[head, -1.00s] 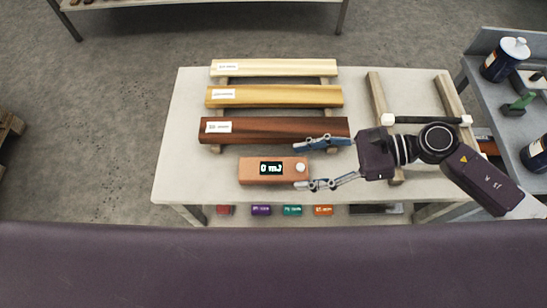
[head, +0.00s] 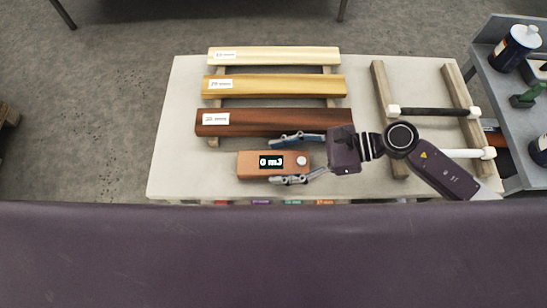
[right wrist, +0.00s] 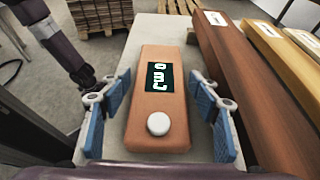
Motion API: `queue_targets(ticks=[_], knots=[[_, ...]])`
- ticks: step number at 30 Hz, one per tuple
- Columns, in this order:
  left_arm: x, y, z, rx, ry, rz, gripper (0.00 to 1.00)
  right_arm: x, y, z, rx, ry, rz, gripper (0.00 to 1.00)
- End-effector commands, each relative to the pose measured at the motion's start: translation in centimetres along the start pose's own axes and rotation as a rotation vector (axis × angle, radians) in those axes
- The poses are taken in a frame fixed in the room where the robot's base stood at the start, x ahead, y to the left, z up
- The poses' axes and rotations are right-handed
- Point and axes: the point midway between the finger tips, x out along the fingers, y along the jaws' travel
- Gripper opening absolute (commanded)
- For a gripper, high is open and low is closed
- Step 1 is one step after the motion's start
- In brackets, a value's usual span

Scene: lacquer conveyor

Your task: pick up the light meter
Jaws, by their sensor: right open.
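The light meter (head: 250,164) is an orange-brown box with a dark display reading 0 mJ and a round white knob. It lies flat near the front edge of the pale table (head: 175,150). My right gripper (head: 273,160) is open over its right part, one finger on the far side and one on the near side. In the right wrist view the meter (right wrist: 158,115) lies between the blue finger pads (right wrist: 160,100), with a gap visible on each side. My left gripper does not show in the head view; a dark arm part stands at upper left in the wrist view.
A dark brown labelled board (head: 275,122) lies just behind the meter, close to the far finger. Two lighter boards (head: 280,84) (head: 275,56) lie farther back. At right, a wooden rack (head: 385,110) carries rods, and a grey cart (head: 490,95) holds bottles.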

Motion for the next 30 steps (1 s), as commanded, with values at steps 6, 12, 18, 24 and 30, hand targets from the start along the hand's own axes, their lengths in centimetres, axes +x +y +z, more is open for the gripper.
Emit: queue_targets(ticks=[6,12,18,24,30], knots=[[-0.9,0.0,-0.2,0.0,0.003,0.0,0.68,1.9,0.0,0.1,0.0,0.0,0.0,0.56],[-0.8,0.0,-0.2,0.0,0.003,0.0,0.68,2.0,0.0,-0.1,0.0,0.001,-0.001,0.56],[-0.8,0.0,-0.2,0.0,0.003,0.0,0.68,2.0,0.0,-0.1,0.0,0.0,-0.001,0.38],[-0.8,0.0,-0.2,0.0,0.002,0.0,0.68,2.0,-0.1,0.0,-0.001,-0.001,-0.001,0.17],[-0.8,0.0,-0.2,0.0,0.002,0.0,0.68,2.0,-0.1,0.1,-0.001,-0.001,-0.001,0.17]])
